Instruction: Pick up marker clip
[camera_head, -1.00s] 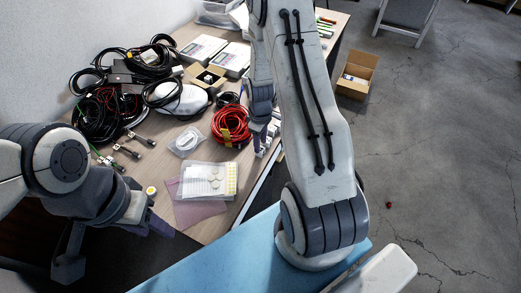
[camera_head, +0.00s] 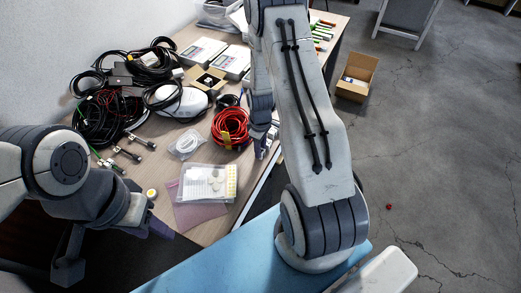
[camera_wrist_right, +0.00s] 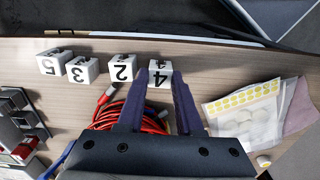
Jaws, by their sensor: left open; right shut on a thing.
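A white numbered block marked 4 (camera_wrist_right: 160,70) sits between the fingertips of my right gripper (camera_wrist_right: 160,84), which is shut on it. Whether this block is the marker clip I cannot tell. More white blocks, marked 2 (camera_wrist_right: 122,67), 3 (camera_wrist_right: 82,69) and 5 (camera_wrist_right: 52,62), stand in a row to its left in the right wrist view. In the head view my right gripper (camera_head: 262,148) is at the table's right edge, partly hidden by my own arm. My left gripper (camera_head: 112,246) is open and empty at the lower left, in front of the table.
A red cable coil (camera_head: 231,128) lies just left of my right gripper. A clear bag with round discs (camera_head: 205,190) lies on a pink sheet (camera_head: 200,215). Black cables (camera_head: 95,120) and a white rounded device (camera_head: 183,102) fill the table's left side. An open cardboard box (camera_head: 352,92) stands on the floor.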

